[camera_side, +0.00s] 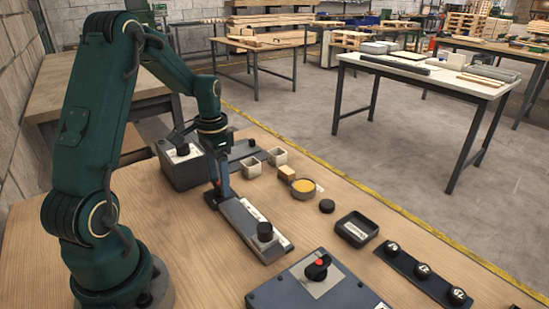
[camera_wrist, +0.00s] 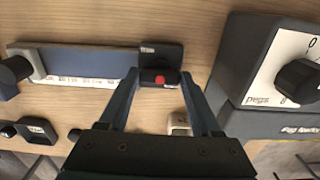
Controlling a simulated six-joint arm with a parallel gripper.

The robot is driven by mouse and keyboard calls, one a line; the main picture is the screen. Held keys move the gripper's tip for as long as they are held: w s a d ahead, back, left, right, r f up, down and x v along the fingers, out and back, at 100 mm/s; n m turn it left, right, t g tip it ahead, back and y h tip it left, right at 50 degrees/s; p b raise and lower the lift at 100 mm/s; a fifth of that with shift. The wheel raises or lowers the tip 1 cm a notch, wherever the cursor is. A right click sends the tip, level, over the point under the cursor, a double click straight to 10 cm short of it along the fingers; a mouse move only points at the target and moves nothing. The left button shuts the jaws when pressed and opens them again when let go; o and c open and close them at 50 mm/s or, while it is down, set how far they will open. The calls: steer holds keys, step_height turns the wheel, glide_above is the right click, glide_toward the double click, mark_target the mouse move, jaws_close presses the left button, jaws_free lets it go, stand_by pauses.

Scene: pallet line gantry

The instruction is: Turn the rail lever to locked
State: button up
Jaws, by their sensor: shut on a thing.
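The rail (camera_side: 240,219) is a long grey bar with a pale scale strip, lying flat on the wooden bench. It also shows in the wrist view (camera_wrist: 90,62). A black knob (camera_side: 265,232) stands at its near end in the side view. At its other end is a dark block with a small label, and on it the rail lever (camera_wrist: 160,79), dark with a red mark. My gripper (camera_side: 216,192) points down over that end. In the wrist view my gripper (camera_wrist: 160,85) has its fingers on both sides of the lever, shut on it. The label is too small to read.
A dark box with a dial (camera_wrist: 262,80) stands close to the right of my gripper in the wrist view.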

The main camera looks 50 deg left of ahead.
mark_target(219, 183)
stand_by(0.3)
steer(key=o, duration=1.4)
steer(key=shift+r, duration=2.55)
